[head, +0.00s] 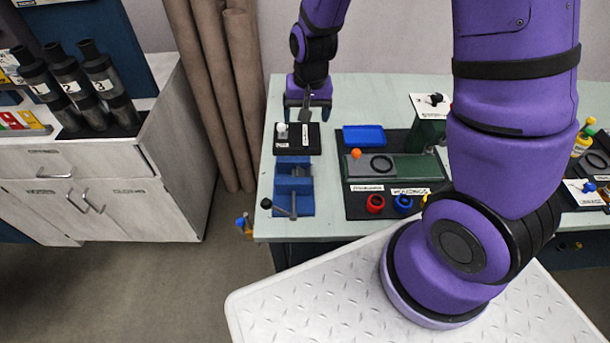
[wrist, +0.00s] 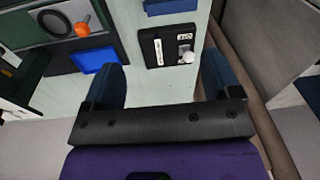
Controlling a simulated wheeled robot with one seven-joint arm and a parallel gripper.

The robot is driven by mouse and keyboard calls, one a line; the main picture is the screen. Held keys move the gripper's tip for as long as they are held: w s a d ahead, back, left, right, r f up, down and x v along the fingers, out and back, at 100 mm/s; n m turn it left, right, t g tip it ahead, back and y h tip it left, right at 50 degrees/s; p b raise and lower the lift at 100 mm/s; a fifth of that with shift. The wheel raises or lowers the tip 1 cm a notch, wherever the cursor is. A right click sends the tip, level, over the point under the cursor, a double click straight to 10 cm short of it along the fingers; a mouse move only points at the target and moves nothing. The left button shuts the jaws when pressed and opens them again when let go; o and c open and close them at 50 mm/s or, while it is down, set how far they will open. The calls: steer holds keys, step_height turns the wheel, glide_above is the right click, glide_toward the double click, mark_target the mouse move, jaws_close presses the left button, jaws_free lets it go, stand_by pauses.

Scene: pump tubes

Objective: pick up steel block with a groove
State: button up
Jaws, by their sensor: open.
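My gripper (head: 306,112) is open, its two dark blue fingers apart above the back edge of a small black mat (head: 312,150). In the wrist view my gripper (wrist: 163,75) shows only pale table between its fingers, and the black mat (wrist: 152,47) lies beyond the tips. A small light piece with a white rounded top (head: 282,131) stands at the mat's left; in the wrist view this piece (wrist: 186,54) looks grey and white. It may be the steel block, but it is too small to make out a groove. A grey part shows near the fingers in the head view; I cannot tell what it is.
A blue vise (head: 294,185) with a handle stands in front of the mat. A blue tray (head: 364,136) and a green fixture (head: 420,167) with an orange knob lie to the right. Brown rolls (head: 215,80) stand left of the table.

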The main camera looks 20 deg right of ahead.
steer(key=g, duration=0.1)
glide_above(305, 175)
step_height(305, 175, down, 11)
steer(key=shift+m+h, duration=0.3)
steer(key=shift+m, duration=0.1)
steer(key=shift+s+f, duration=0.1)
steer(key=shift+f, duration=5.4)
steer(key=c, duration=1.3)
steer(key=shift+c, duration=0.2)
steer(key=shift+r, duration=0.15)
